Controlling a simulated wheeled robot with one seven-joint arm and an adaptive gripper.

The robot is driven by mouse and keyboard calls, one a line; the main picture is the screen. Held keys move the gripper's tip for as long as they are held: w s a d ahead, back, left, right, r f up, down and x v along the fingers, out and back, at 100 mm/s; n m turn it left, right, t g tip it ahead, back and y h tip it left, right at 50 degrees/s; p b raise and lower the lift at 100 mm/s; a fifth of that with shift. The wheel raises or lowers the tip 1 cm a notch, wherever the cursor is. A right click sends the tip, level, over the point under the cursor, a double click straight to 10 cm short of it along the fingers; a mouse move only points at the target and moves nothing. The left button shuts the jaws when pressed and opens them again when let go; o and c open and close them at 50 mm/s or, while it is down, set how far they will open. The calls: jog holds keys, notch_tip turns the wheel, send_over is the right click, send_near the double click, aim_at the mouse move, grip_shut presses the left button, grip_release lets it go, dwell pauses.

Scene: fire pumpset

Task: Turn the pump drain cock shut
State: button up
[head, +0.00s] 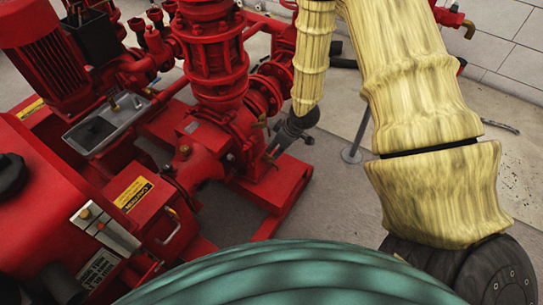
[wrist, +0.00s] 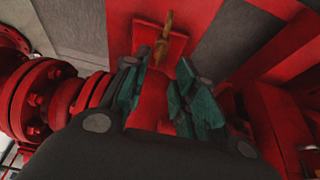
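The drain cock (wrist: 163,42) is a small brass piece in front of a red plate, near the top middle of the wrist view. Its handle looks roughly upright in that picture. My gripper (wrist: 160,80) has its two teal-padded fingers apart, with red pump metal showing between them. The cock lies just beyond the fingertips, roughly in line with the gap, and nothing is held. In the head view my gripper (head: 273,152) reaches down beside the red pump casing (head: 205,155). The cock cannot be made out surely there.
Red flanged pipework (wrist: 50,98) stands close on the left in the wrist view. A red frame beam (wrist: 275,115) is close on the right. In the head view, a thin grey stand (head: 352,154) stands on open floor right of the pump.

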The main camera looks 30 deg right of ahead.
aim_at(271, 157)
jog(key=shift+b+x, duration=0.75)
jog(key=shift+x, duration=2.35)
jog(key=shift+r, duration=0.1)
grip_shut()
